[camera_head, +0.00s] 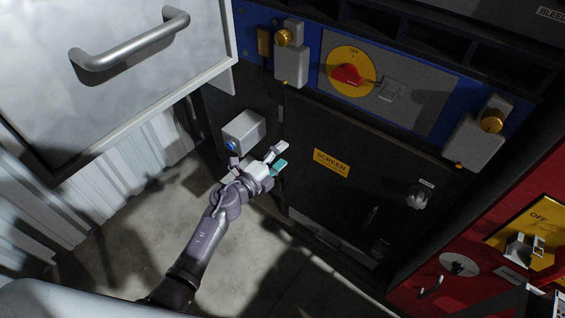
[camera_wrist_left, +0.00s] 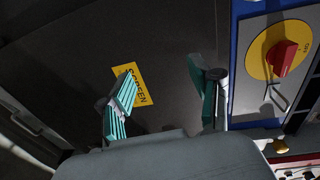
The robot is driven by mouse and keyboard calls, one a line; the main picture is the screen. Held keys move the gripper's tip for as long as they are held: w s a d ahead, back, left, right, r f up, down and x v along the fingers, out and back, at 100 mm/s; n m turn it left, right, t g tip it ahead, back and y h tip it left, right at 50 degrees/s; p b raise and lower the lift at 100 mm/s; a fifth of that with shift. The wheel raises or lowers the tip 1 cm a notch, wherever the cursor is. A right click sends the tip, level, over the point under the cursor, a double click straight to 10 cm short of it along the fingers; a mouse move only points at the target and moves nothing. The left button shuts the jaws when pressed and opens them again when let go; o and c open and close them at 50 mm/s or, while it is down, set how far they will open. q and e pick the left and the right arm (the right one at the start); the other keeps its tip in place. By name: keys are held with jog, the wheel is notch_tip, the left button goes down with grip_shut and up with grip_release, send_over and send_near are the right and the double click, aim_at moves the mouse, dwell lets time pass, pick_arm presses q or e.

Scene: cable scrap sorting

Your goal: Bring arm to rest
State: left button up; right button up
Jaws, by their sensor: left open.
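My left gripper (camera_head: 278,158) is in the middle of the head view, its arm coming up from the lower left. Its fingers are apart with nothing between them. In the left wrist view the gripper (camera_wrist_left: 165,105) shows two teal-padded fingers spread wide, in front of a dark panel (camera_wrist_left: 175,45). The yellow SCREEN label (camera_wrist_left: 131,84) is partly behind one finger there; in the head view the label (camera_head: 332,163) is right of the gripper. I cannot tell whether the fingers touch the panel. My right gripper is not in view.
A red rotary switch (camera_head: 347,75) on a yellow disc sits on a blue-framed panel above. A grey box (camera_head: 243,132) with a blue button is beside the gripper. A white drawer front with a metal handle (camera_head: 130,42) is upper left. A red cabinet (camera_head: 455,240) stands right. Concrete floor (camera_head: 130,245) lies below.

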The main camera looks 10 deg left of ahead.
pick_arm(q)
jog(key=shift+s+a+f+n, duration=0.1)
jog(key=shift+s+f+n, duration=0.15)
jog(key=shift+f, duration=0.2)
jog(key=shift+s+f+n, duration=0.1)
jog(key=shift+f+n, duration=0.15)
jog(key=shift+f, duration=0.2)
jog(key=s+a+f+n+g+y, duration=0.2)
jog(key=s+a+f+n, duration=0.15)
jog(key=s+f, duration=0.4)
jog(key=s+a+f+n+g+y, duration=0.1)
jog(key=s+a+f+n+y, duration=0.3)
jog(key=f, duration=0.7)
jog(key=s+a+f+n+g+y, duration=0.1)
jog(key=s+a+f+n+g, duration=0.1)
jog(key=s+f+n, duration=0.45)
jog(key=s+a+f+n+g, duration=0.1)
jog(key=s+f, duration=0.4)
jog(key=s, duration=0.6)
jog(key=s+a+f+n+g+y, duration=0.1)
jog(key=s+f, duration=0.5)
jog(key=s, duration=0.6)
jog(key=s+a+f+n+g, duration=0.3)
jog(key=s+f+n+g, duration=0.1)
jog(key=s, duration=0.7)
jog(key=f+g, duration=0.1)
jog(key=g, duration=0.1)
jog(key=shift+s+a+f+g+y, duration=0.2)
jog(key=shift+s+g+y, duration=0.1)
jog(key=shift+s+y, duration=0.1)
